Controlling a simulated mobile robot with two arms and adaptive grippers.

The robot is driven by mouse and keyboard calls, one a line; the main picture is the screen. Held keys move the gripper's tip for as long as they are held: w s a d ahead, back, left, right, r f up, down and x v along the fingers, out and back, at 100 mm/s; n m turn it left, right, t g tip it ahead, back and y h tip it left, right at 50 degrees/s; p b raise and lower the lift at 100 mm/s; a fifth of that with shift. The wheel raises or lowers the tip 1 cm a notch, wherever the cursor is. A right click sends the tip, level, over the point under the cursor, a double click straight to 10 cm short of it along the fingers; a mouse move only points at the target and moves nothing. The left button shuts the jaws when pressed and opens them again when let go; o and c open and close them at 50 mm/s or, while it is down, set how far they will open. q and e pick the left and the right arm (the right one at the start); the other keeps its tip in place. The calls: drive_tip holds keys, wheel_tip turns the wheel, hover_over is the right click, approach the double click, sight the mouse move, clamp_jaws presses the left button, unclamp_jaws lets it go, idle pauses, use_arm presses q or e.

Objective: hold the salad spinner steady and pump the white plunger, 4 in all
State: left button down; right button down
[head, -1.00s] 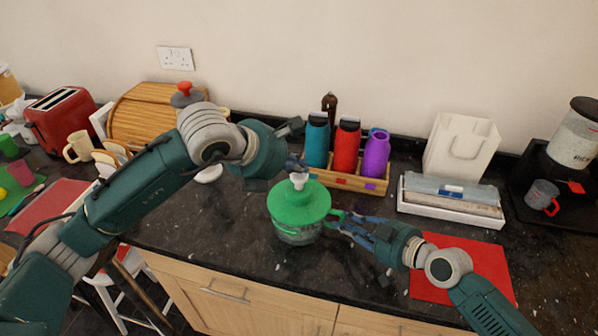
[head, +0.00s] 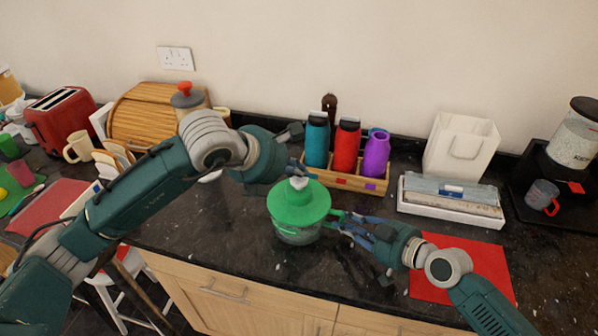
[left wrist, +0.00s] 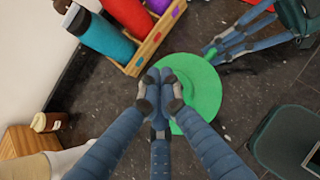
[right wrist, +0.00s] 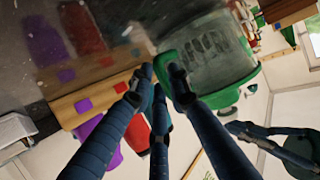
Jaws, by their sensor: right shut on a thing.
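The salad spinner has a green lid (head: 312,196) and a clear bowl (head: 298,234), and stands upright on the dark counter. Its white plunger (head: 299,183) shows at the lid's middle, low against it. My left gripper (head: 296,168) is right over the plunger, fingers drawn together and pointing down; in the left wrist view they cover the plunger above the lid (left wrist: 205,97). My right gripper (head: 340,219) is shut on the spinner's green side handle (head: 333,215). In the right wrist view, its fingertips meet beside the clear bowl (right wrist: 215,55).
A wooden rack (head: 350,181) with teal, red and purple bottles stands close behind the spinner. A white box tray (head: 450,205) and a red mat (head: 460,262) lie to the right. The counter's front edge is close in front; bare counter lies left of the spinner.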

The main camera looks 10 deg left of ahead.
sight(298, 180)
use_arm(q)
drive_tip(key=shift+f, duration=0.75)
idle(0.3)
drive_tip(key=shift+r, duration=2)
drive_tip(key=shift+r, duration=2.55)
wheel_tip(298, 180, up, 4)
drive_tip(key=shift+f, duration=0.1)
